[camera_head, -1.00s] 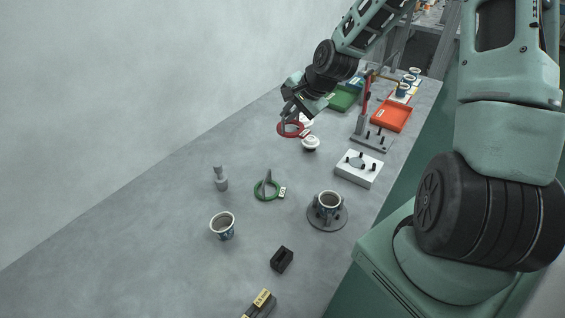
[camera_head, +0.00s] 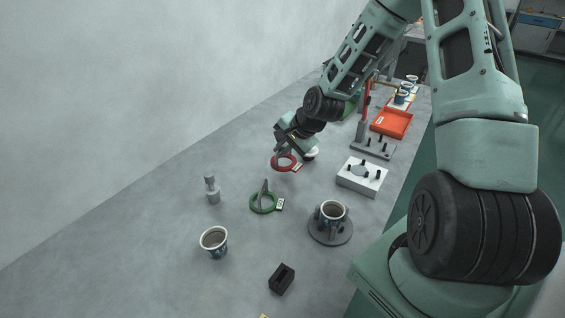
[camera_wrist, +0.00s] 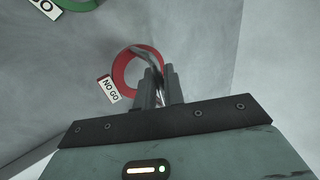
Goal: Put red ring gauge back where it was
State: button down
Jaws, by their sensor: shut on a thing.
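My gripper (camera_head: 282,150) is shut on the red ring gauge (camera_head: 274,164), near the far left side of the table. In the wrist view the red ring gauge (camera_wrist: 118,72) shows beyond the fingers (camera_wrist: 160,88), with a white "NO GO" tag (camera_wrist: 108,89) and a grey handle between the fingertips. I cannot tell whether the ring touches the table. The green ring gauge (camera_head: 252,204) lies on the table nearer to the camera, its handle pointing up; part of it shows at the wrist view's top left (camera_wrist: 78,4).
A white block fixture (camera_head: 361,176) and an orange tray (camera_head: 391,122) are to the right. Bare table surrounds the green ring.

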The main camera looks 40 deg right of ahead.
jog(key=shift+f, duration=2.15)
jog(key=c, duration=1.5)
grip_release()
jog(key=shift+f, duration=0.1)
